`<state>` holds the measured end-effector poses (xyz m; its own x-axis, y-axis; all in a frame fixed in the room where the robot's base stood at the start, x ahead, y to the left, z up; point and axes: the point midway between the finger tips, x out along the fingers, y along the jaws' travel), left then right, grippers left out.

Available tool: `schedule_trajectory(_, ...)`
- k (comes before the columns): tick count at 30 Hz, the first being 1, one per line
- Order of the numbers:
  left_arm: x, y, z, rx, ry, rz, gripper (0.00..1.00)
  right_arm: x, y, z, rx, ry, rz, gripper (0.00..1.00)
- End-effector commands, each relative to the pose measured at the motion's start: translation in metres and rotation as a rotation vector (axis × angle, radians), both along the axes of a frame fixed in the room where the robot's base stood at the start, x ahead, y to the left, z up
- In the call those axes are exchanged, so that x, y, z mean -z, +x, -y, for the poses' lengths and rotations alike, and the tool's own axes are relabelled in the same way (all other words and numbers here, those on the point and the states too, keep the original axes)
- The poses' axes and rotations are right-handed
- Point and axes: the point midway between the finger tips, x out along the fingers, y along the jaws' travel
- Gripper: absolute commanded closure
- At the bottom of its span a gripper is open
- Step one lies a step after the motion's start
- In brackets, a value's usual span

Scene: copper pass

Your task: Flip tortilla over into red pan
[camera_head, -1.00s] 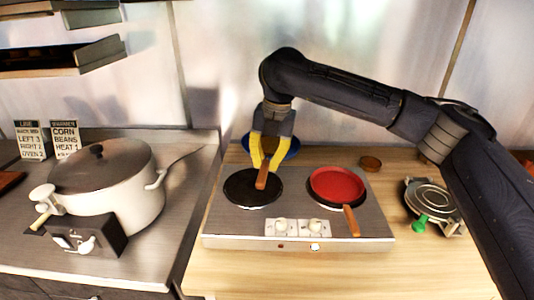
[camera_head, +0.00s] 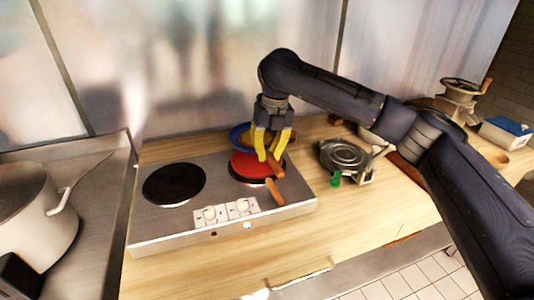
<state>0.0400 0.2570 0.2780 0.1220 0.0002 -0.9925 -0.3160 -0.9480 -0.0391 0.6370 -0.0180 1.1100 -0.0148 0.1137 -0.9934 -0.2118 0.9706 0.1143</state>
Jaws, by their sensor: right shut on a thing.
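The red pan (camera_head: 247,165) sits on the right burner of the hotplate. Its wooden handle (camera_head: 275,193) points toward the front. A blue pan (camera_head: 236,132) shows just behind the red pan, partly hidden by my right gripper. A tan surface, perhaps the tortilla (camera_head: 244,141), shows inside the blue pan's rim. My right gripper (camera_head: 268,158) has yellow fingers, points down over the right part of the red pan and is shut on a wooden handle (camera_head: 274,168), which seems to be the blue pan's. My left gripper is out of view.
The left burner (camera_head: 175,184) of the hotplate (camera_head: 160,225) is bare. A round metal press (camera_head: 344,156) with a green knob stands to the right. A large pot (camera_head: 35,220) is on the left counter. The wooden counter in front is clear.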

Motion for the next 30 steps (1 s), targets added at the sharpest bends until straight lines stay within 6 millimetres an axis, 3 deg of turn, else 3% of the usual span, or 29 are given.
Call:
schedule_trajectory(8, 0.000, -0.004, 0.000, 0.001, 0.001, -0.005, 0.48, -0.002, -0.002, -0.007, -0.007, 0.158, -0.048, 1.00)
schedule_trajectory(30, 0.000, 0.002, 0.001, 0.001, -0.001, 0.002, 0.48, -0.013, -0.011, -0.036, -0.004, 0.890, -0.266, 1.00)
